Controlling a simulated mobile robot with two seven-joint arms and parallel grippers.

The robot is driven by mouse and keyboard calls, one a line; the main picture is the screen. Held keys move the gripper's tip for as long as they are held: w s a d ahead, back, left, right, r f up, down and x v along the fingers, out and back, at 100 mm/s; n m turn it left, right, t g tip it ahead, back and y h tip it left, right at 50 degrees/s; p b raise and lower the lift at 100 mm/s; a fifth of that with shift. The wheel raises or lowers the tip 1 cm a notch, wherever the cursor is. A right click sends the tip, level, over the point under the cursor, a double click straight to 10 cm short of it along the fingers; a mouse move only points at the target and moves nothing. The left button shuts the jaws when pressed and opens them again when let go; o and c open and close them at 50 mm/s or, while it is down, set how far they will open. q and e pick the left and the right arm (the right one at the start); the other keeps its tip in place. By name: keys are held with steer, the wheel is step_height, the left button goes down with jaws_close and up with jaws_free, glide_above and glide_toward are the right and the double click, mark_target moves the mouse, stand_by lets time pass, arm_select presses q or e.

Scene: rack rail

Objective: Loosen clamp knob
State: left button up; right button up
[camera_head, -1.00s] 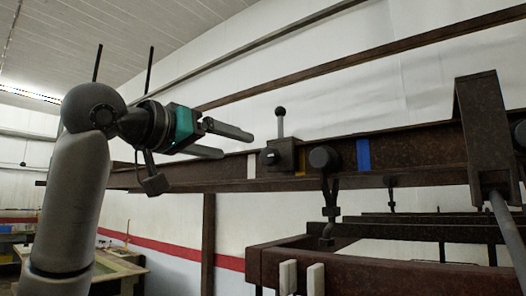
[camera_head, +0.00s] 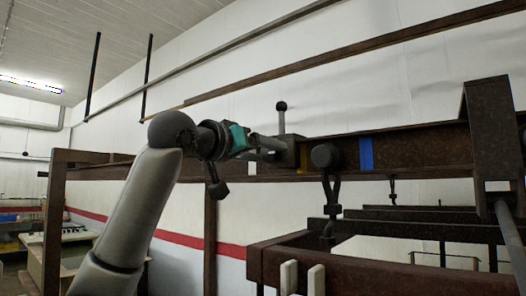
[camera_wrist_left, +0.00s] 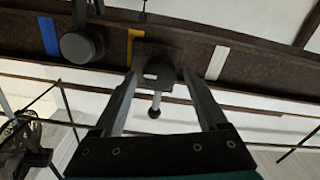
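The clamp (camera_head: 287,151) is a dark block on the rusty rail (camera_head: 425,150), with an upright lever ending in a black ball (camera_head: 281,106). In the left wrist view the clamp's front knob (camera_wrist_left: 158,71) shows in the middle, and the ball (camera_wrist_left: 154,113) points down. My left gripper (camera_head: 274,149) is at the clamp's front. In the left wrist view its fingers (camera_wrist_left: 160,84) are apart, one on each side of the knob. I cannot tell whether they touch it; in the head view the fingers hide the knob. My right gripper is not in view.
A round black knob (camera_head: 325,157) with a hanging hook sits right of the clamp. Blue tape (camera_head: 366,154) and a yellow strip (camera_head: 304,160) mark the rail. A rusty post (camera_head: 488,130) stands at the right. A rusty frame (camera_head: 370,268) lies below.

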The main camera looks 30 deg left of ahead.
arm_select(q)
jaws_close()
stand_by(0.4)
